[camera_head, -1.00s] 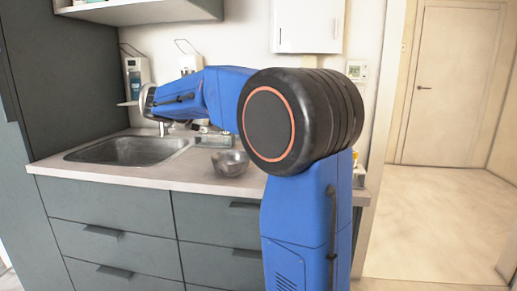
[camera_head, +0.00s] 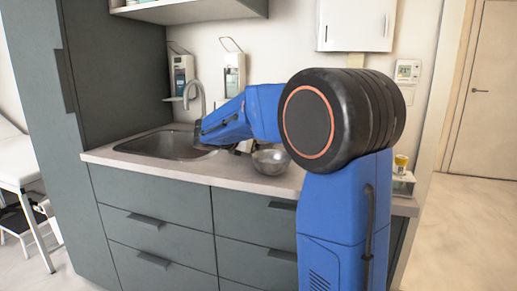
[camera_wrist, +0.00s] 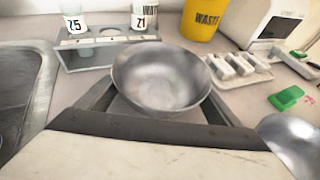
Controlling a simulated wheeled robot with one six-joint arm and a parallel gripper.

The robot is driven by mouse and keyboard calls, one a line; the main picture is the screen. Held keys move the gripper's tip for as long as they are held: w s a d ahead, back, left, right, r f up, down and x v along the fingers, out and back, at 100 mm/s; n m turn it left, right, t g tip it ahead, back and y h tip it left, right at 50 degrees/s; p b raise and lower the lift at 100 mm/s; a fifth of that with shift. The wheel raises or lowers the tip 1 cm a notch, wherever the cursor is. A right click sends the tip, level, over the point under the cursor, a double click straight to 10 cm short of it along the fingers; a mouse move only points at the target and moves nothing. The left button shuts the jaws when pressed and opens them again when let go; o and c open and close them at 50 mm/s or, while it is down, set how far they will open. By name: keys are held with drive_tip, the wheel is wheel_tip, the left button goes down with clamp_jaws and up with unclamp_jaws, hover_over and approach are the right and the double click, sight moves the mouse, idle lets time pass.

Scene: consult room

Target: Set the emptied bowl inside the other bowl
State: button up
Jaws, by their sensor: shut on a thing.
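A shiny metal bowl (camera_wrist: 160,78) sits between the fingers of my gripper (camera_wrist: 160,96) in the wrist view. The gripper is shut on it; the bowl is upright and looks empty inside. A second metal bowl (camera_wrist: 294,140) is cut off at the lower right of the wrist view, apart from the held one. In the head view one metal bowl (camera_head: 271,162) stands on the counter right of the sink, partly beside my arm. My gripper and the held bowl are hidden behind my arm in the head view.
The sink (camera_wrist: 22,90) lies left of the held bowl. Beyond it stand a metal rack (camera_wrist: 88,55) with labelled cups, a yellow waste container (camera_wrist: 205,18) and a tray (camera_wrist: 245,75) with white pieces. A green block (camera_wrist: 286,98) lies at right.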

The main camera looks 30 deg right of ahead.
drive_tip(key=shift+f, duration=0.25)
